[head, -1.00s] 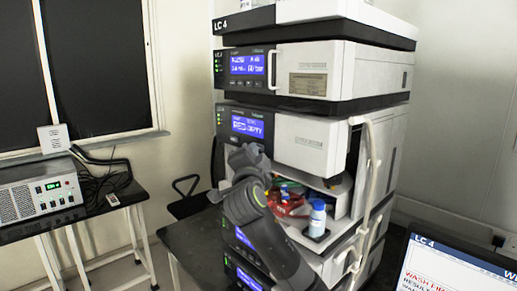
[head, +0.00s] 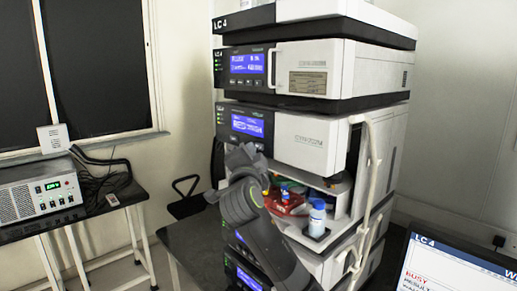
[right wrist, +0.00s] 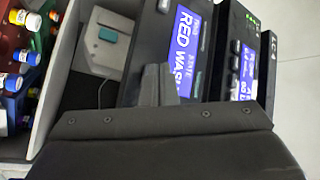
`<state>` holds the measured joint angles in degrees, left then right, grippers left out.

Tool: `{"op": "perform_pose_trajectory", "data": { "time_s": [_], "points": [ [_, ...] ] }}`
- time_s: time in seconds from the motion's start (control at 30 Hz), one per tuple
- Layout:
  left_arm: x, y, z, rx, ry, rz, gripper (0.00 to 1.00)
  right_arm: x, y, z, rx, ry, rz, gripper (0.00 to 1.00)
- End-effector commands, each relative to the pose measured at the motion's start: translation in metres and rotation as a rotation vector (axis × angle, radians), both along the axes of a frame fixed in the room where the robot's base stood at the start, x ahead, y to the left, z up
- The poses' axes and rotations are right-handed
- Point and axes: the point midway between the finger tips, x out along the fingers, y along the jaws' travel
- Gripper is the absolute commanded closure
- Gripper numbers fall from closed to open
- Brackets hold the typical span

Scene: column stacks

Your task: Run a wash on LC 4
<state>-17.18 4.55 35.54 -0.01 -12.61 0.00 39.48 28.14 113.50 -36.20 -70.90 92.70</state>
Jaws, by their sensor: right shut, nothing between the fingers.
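The LC 4 stack (head: 234,22) stands upright in the head view. Its second module down has a blue display (head: 248,125), which reads "RED WASH" in the right wrist view (right wrist: 184,45). A pump module above it has another lit blue display (head: 247,63). My right gripper (head: 246,156) is shut and empty just below the second module's display. Its fingertips (right wrist: 158,84) point at that front panel in the wrist view; I cannot tell whether they touch it. The monitor (head: 456,264) at the lower right reads "LC 4" and "BUSY". My left gripper is out of view.
A blue-capped bottle (head: 317,218) stands on a ledge in the open bay, beside a red tray (head: 287,203). Several coloured-cap vials (right wrist: 22,58) show in the wrist view. Pale tubing (head: 371,170) hangs down the stack's right edge. A side table (head: 118,194) stands left.

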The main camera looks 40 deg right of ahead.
Motion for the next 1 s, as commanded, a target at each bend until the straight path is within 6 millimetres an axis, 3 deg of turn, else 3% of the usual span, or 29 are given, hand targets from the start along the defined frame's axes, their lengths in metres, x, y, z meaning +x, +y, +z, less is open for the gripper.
{"op": "perform_pose_trajectory", "data": {
  "time_s": [0.4, 0.8, 1.0],
  "points": [
    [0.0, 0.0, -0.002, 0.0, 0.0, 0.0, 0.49, 0.0, 0.006, 0.0, 0.001, -0.001, 0.002, 1.0],
    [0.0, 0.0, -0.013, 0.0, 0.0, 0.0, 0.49, -0.003, 0.044, -0.002, 0.003, -0.002, 0.003, 1.0],
    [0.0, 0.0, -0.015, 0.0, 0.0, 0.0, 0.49, -0.004, 0.053, 0.0, 0.001, -0.001, 0.0, 1.0]
  ]
}}
